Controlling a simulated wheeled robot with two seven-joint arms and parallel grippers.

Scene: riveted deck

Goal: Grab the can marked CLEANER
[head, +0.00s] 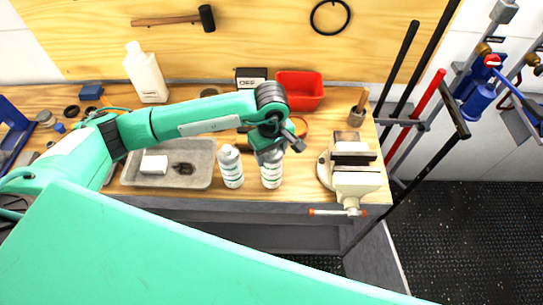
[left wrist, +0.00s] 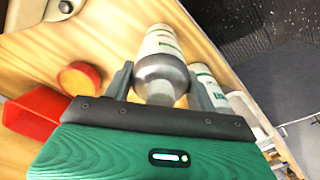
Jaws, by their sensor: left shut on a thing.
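Two white spray cans with grey tops and small dark-green lettering stand side by side near the bench's front edge. My left gripper (head: 270,152) is over the right-hand can (head: 272,177), shut on its upper part. In the left wrist view, that can (left wrist: 164,45) sits between the two fingers of my left gripper (left wrist: 159,88). The other can (head: 231,168) is just to the left in the head view and apart from the gripper; it also shows in the left wrist view (left wrist: 208,82). The lettering is too small to read on either can. My right gripper is out of view.
The wooden workbench (head: 318,115) carries a metal tray (head: 207,180) on the left and a vise (head: 352,178) on the right. A red bin (head: 300,88), a tape roll (left wrist: 78,79) and a white bottle (head: 146,74) stand farther back.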

